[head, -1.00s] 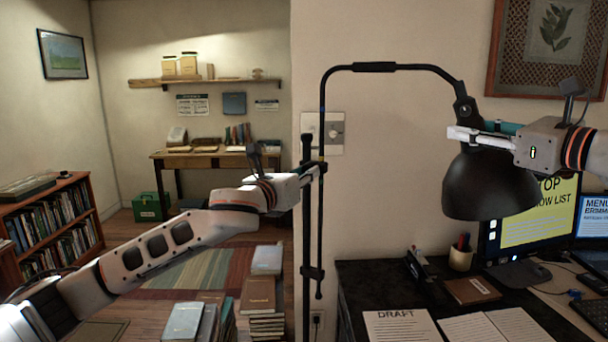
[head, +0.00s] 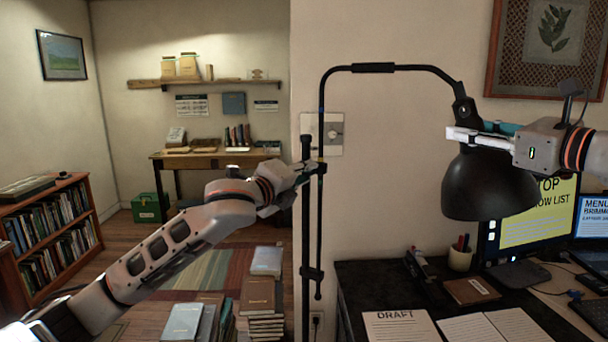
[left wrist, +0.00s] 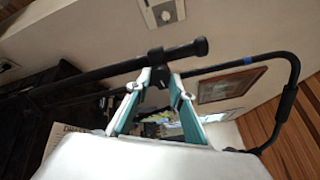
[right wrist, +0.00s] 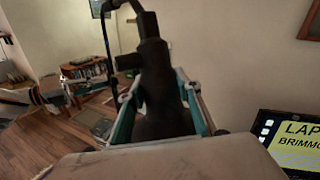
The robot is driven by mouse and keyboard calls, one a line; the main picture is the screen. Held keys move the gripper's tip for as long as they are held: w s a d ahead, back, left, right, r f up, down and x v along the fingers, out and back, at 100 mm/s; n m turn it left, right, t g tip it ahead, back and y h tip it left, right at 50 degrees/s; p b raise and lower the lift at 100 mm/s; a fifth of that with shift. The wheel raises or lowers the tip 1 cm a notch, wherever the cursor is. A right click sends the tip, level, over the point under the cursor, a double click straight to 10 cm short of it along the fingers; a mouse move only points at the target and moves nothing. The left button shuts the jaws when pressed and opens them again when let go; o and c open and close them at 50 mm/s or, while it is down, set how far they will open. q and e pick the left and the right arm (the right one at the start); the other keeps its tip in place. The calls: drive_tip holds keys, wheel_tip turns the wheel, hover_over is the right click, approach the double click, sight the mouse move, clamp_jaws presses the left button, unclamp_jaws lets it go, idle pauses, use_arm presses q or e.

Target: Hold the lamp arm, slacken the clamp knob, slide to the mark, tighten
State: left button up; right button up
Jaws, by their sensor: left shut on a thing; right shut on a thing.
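The black desk lamp has a bent arm (head: 420,66) and a dark shade (head: 482,185) on the right. Its thin rod (head: 320,225) runs beside a thicker upright pole (head: 306,235). The upper clamp (head: 320,168) joins them; its knob (left wrist: 159,76) shows in the left wrist view. My left gripper (head: 309,172) is shut on that knob. A blue mark (left wrist: 240,64) circles the rod, apart from the clamp; in the head view it is above the clamp. My right gripper (head: 457,134) is shut on the lamp's neck (right wrist: 153,65), just above the shade.
A lower clamp (head: 312,273) sits on the pole. The black desk (head: 365,290) carries papers, a pen cup (head: 460,259) and a monitor (head: 535,217). Stacked books (head: 262,295) stand on the floor left of the pole. A wall switch (head: 334,133) is behind the rod.

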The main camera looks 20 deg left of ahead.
use_arm(q)
drive_tip(key=n, duration=1.2)
drive_tip(key=shift+a+r+h, duration=0.1)
drive_tip(key=shift+r+h, duration=0.05)
drive_tip(key=shift+h, duration=0.25)
idle(0.3)
drive_tip(key=o, duration=1.1)
drive_tip(key=v, duration=1.2)
